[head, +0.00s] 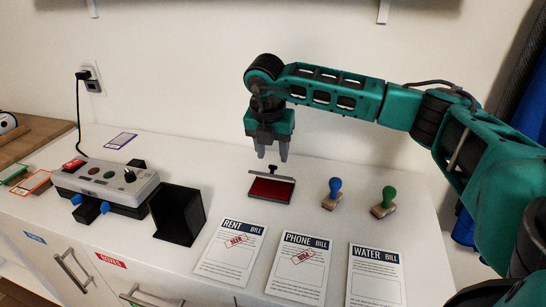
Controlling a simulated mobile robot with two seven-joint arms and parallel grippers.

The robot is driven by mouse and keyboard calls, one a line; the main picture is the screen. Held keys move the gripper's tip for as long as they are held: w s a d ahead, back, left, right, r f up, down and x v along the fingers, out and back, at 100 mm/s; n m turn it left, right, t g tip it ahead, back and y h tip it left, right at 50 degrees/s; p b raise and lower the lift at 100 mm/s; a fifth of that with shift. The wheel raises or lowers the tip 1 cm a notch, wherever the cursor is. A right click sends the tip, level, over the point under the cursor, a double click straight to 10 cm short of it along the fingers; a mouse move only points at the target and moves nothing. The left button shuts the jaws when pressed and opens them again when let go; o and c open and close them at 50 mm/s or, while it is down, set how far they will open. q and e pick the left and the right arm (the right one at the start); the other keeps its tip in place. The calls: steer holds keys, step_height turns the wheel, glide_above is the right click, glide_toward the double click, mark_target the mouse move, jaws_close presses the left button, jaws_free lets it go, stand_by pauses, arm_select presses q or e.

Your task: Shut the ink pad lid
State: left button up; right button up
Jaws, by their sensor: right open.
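The ink pad (271,190) lies on the white counter right of centre, its red pad showing. Its lid (272,176) stands raised at the back edge, seen as a thin grey strip with a small dark knob behind it. My right gripper (271,154) hangs above and just behind the lid, fingers pointing down. It is open and empty, and it looks apart from the lid. My left gripper is not in view.
A blue-handled stamp (333,194) and a green-handled stamp (384,202) stand to the right. Rent, phone and water bills (376,276) lie in front. A black open box (178,214) and a grey control box (108,184) are at the left.

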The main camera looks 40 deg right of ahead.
steer(key=v, duration=0.9)
steer(key=shift+r+p, duration=0.3)
steer(key=shift+a, duration=0.1)
